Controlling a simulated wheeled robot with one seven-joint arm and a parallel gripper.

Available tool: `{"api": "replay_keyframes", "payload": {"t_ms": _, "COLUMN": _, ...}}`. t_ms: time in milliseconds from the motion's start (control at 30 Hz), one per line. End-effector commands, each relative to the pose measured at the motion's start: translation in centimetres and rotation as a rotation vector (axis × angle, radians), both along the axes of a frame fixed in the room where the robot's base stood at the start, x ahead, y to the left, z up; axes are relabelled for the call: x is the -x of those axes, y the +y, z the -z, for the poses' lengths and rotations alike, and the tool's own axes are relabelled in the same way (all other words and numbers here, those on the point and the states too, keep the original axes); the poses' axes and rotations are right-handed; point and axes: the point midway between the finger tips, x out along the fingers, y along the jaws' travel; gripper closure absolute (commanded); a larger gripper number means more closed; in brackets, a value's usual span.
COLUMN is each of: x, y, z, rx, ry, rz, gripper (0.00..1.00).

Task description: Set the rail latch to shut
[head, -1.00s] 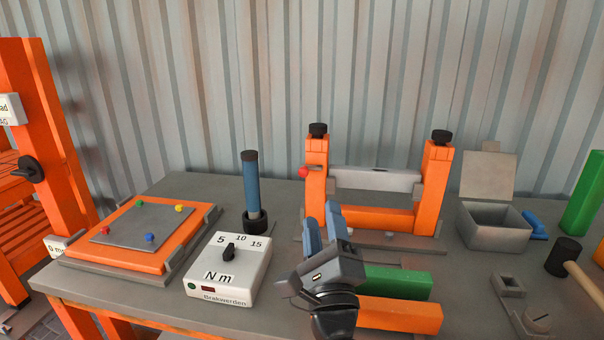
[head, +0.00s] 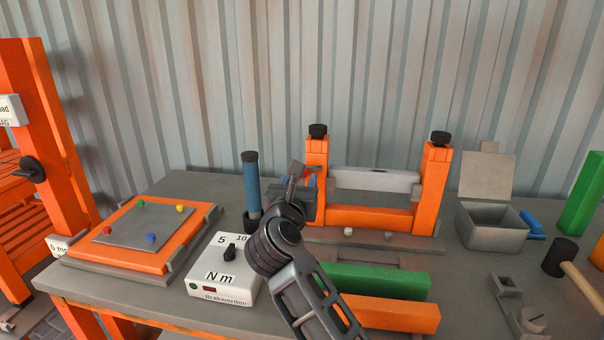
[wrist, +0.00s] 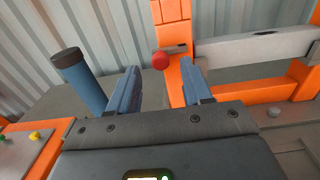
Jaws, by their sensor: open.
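The orange frame (head: 427,190) stands on the bench, with a pale grey rail (head: 375,180) between its two black-capped posts. In the wrist view, a red round knob (wrist: 160,61) sits on a short grey bar at the left post (wrist: 172,12); it looks like the rail latch's handle. My gripper (wrist: 161,88) is open, its blue fingers apart and empty. The knob appears between the fingertips, beyond them; I see no contact. In the head view my gripper (head: 303,190) is in front of the left post and hides the knob.
A blue cylinder (head: 251,182) stands close left of my gripper. A white torque box (head: 226,265) is at the front. Green (head: 375,281) and orange (head: 400,316) beams lie right of my arm. An open grey box (head: 492,226) stands right of the frame.

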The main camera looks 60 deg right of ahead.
Motion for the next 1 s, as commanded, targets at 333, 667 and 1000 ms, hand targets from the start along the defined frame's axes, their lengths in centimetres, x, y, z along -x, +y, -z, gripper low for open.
{"api": "replay_keyframes", "payload": {"t_ms": 333, "x": -1.1, "y": -3.2, "z": 0.0, "rx": 0.002, "ry": 0.002, "rz": 0.0, "gripper": 0.51}}
{"api": "replay_keyframes", "payload": {"t_ms": 667, "x": -1.1, "y": -3.2, "z": 0.0, "rx": 0.002, "ry": 0.002, "rz": -0.001, "gripper": 0.57}}
{"api": "replay_keyframes", "payload": {"t_ms": 1000, "x": -1.1, "y": -3.2, "z": 0.0, "rx": 0.002, "ry": 0.002, "rz": -0.001, "gripper": 0.9}}
